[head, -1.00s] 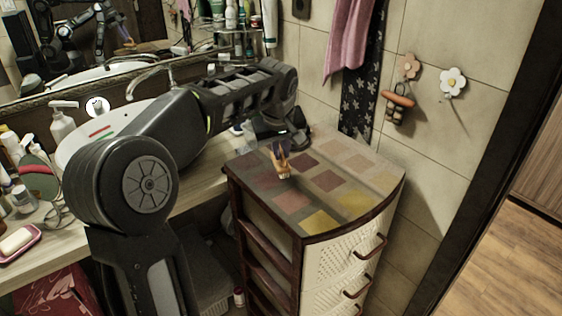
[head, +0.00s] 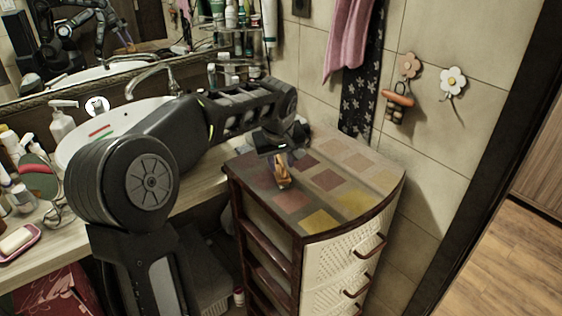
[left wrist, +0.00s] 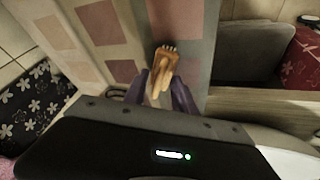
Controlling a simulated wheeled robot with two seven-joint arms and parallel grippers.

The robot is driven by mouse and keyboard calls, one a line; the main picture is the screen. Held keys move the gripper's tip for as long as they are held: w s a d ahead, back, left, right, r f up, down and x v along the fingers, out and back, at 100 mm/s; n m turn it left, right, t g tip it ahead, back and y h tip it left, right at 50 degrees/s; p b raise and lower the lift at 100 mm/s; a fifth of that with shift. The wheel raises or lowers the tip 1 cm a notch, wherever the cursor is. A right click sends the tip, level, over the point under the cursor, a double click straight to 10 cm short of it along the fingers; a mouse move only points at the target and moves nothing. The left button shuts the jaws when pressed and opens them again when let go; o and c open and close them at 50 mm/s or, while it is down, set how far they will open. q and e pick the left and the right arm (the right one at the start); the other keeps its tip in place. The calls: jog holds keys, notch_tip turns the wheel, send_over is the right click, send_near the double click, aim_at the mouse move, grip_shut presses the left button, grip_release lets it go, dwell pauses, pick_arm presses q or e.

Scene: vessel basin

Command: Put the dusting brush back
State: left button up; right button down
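The dusting brush (head: 283,177) has an orange-brown wooden body and pale bristles. It is over the patchwork top of the small drawer cabinet (head: 322,180), with its bristles pointing down and away from my gripper. My left gripper (head: 282,161) is shut on the brush; its purple fingers lie on either side of it. The left wrist view shows the brush (left wrist: 161,70) between these fingers, with the bristles facing the cabinet top. I cannot tell whether the bristles touch the top. My right gripper is not in view.
A flower hook (head: 453,81) and an orange flower hook (head: 410,64) are on the tiled wall, with a hanging brown item (head: 398,103) below. A pink towel (head: 347,38) and dark floral cloth (head: 362,95) hang left. The sink counter (head: 205,188) holds bottles.

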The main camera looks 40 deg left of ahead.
pick_arm(q)
jog(key=v, duration=1.2)
jog(key=shift+r, duration=0.2)
dwell(0.6)
